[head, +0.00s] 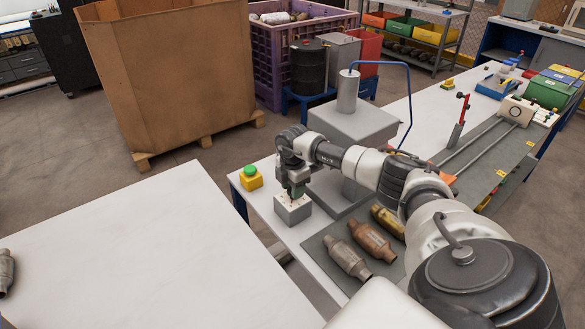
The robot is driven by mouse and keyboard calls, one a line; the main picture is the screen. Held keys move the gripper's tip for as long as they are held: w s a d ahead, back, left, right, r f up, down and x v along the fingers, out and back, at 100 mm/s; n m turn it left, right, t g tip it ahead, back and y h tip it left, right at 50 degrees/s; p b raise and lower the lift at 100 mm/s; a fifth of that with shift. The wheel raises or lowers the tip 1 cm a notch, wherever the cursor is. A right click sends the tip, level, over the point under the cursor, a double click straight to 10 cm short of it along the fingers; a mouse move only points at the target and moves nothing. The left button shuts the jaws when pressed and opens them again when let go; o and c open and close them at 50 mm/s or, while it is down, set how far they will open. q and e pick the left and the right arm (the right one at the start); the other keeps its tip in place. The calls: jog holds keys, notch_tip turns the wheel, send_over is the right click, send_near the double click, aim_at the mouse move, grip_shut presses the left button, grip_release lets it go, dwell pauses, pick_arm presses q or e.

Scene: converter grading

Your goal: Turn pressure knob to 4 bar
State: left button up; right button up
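My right arm reaches in from the right in the head view. Its gripper (296,191) points down at the top of a small light-grey box (293,210) near the left end of the workbench. The fingertips are at or just above the box top, and whether they touch is too small to tell. The pressure knob cannot be made out; the gripper covers the top of the box. Whether the fingers are shut on anything does not show. No scale or pointer is readable. My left gripper is out of view.
A yellow box with a green button (251,178) stands left of the grey box. A grey press-like machine (355,122) is close behind my arm. Several converters, including a rusty one (372,241), lie on a grey mat. The white table (150,255) is mostly clear.

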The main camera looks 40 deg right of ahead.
jog(key=shift+o, duration=1.4)
jog(key=shift+s, duration=0.1)
jog(key=shift+f, duration=0.1)
